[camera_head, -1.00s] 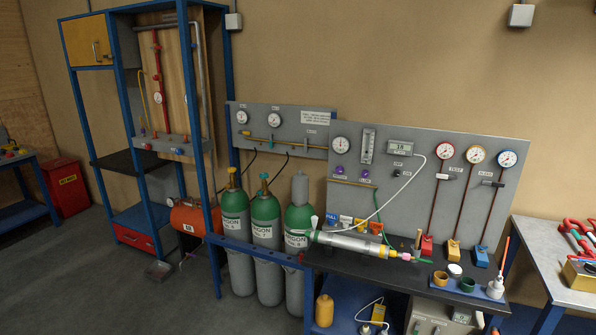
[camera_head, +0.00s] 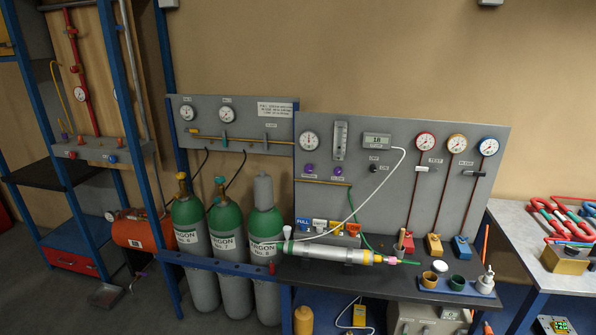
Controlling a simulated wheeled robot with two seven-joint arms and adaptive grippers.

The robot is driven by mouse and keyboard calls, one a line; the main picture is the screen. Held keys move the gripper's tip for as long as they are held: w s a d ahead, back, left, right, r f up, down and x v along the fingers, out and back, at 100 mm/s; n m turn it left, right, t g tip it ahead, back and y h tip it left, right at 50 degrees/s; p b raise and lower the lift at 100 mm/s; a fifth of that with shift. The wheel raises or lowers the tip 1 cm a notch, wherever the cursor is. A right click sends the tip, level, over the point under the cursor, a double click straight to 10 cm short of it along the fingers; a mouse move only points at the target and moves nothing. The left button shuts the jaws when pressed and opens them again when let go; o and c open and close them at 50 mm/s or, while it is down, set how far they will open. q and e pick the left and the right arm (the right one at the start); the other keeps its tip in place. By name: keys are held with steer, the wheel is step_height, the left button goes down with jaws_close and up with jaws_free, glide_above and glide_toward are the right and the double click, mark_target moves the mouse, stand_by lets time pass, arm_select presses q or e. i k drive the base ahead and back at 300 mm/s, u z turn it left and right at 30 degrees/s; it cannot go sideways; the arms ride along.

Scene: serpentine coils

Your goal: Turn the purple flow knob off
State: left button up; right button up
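Two small purple knobs sit on the grey gauge panel (camera_head: 445,135): a left one (camera_head: 309,168) and a right one (camera_head: 337,171). The right one is below the clear flow tube (camera_head: 340,141). The tiny labels under both are too small to read, so I cannot tell by label which is the flow knob, nor how far either is turned. A yellow pipe (camera_head: 322,182) runs just below them. Neither of my grippers is in view.
A dark bench (camera_head: 400,282) stands in front of the panel, carrying a metal tube (camera_head: 325,251), several coloured blocks and a bottle tray (camera_head: 457,286). Green argon cylinders (camera_head: 225,235) stand at its left. A side table (camera_head: 520,240) holds red coils at right. Open floor is at lower left.

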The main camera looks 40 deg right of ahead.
mark_target(338, 170)
steer(key=i, duration=0.85)
steer(key=z, duration=0.65)
steer(key=i, duration=0.75)
steer(key=z, duration=0.75)
